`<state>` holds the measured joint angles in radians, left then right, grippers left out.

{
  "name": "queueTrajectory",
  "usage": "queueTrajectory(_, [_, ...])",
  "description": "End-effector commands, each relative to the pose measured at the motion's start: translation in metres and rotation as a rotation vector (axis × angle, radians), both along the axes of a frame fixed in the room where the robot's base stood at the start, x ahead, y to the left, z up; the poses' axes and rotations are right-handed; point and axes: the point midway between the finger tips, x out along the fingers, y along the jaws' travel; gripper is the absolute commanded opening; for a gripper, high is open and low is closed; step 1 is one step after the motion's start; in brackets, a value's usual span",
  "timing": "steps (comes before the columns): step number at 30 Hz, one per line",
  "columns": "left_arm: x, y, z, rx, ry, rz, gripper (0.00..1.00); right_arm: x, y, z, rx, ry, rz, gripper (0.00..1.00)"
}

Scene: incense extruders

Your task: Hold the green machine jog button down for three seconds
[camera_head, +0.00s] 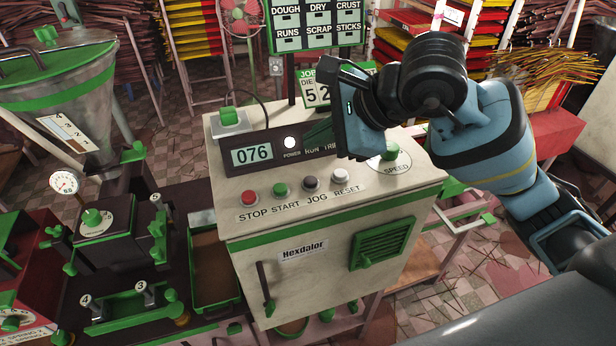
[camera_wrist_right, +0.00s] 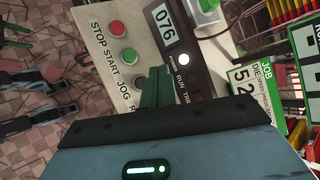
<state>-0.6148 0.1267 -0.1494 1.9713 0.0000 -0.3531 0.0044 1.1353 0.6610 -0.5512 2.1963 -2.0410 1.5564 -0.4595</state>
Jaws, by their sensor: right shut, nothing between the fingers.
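The jog button (camera_head: 311,184) is a dark round button on the sloped top of the cream, green-striped machine (camera_head: 240,219). It sits between the green start button (camera_head: 280,189) and the white reset button (camera_head: 340,175). My right gripper (camera_head: 312,136) is shut and empty, over the lamp panel behind the button row. In the head view its tips are apart from the jog button. My left gripper is not seen.
The red stop button (camera_head: 251,196) is left of start. The display panel (camera_head: 254,154) reads 076. The speed knob (camera_head: 390,152) stands right of the panel, below my right arm. A job sign (camera_head: 317,94) stands behind the machine. A steel hopper (camera_head: 75,95) stands at left.

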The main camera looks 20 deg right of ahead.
Motion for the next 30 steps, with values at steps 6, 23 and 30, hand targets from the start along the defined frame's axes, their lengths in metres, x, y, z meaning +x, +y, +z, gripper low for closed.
queueTrajectory(6, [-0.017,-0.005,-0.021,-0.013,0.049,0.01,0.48,0.001,0.0,-0.035,0.001,0.01,-0.001,0.0])
queueTrajectory(23, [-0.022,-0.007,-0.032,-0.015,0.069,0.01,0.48,0.0,0.0,-0.054,0.001,0.0,0.0,0.0])
queueTrajectory(30, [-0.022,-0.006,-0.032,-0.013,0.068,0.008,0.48,0.0,0.0,-0.054,0.001,0.0,0.0,0.0])
